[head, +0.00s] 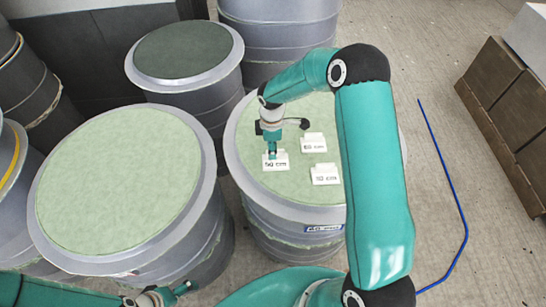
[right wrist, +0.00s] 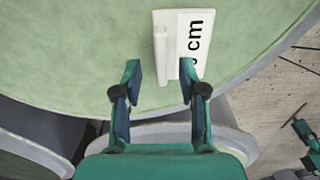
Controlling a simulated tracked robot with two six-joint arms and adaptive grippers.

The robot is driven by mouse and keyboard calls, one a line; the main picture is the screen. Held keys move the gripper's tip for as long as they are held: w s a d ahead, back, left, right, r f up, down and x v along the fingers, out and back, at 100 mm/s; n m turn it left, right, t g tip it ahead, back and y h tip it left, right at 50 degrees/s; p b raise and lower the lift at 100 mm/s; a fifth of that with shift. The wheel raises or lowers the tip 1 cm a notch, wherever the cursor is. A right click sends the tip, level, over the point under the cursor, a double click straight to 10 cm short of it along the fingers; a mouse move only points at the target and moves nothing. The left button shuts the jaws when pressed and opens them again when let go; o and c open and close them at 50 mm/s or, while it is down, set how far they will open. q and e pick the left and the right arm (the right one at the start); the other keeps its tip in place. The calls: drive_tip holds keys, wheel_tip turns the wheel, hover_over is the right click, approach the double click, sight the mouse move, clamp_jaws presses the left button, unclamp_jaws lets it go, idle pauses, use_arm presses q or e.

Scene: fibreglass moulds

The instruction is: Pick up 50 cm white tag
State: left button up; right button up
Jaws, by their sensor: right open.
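The white 50 cm tag (head: 275,163) lies on the green top of the middle mould (head: 245,125). Its text in the head view seems to read 50 cm. My right gripper (head: 272,153) comes down over this tag. In the right wrist view the gripper (right wrist: 160,76) is open. The near end of the tag's raised white strip (right wrist: 165,45) shows between its fingertips, and the letters cm lie to the right; contact cannot be told. My left gripper (head: 178,291) is low at the left, partly cut off, its opening unclear.
Two other white tags, one above right (head: 314,142) and one below right (head: 325,174), lie on the same mould top. A large green-topped mould (head: 120,180) stands at the left, a dark-topped one (head: 182,50) behind. A blue hose (head: 452,170) lies on the floor at right.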

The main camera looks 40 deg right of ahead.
drive_tip(key=shift+f, duration=0.9)
drive_tip(key=shift+c, duration=0.4)
clamp_jaws()
drive_tip(key=shift+r, duration=0.1)
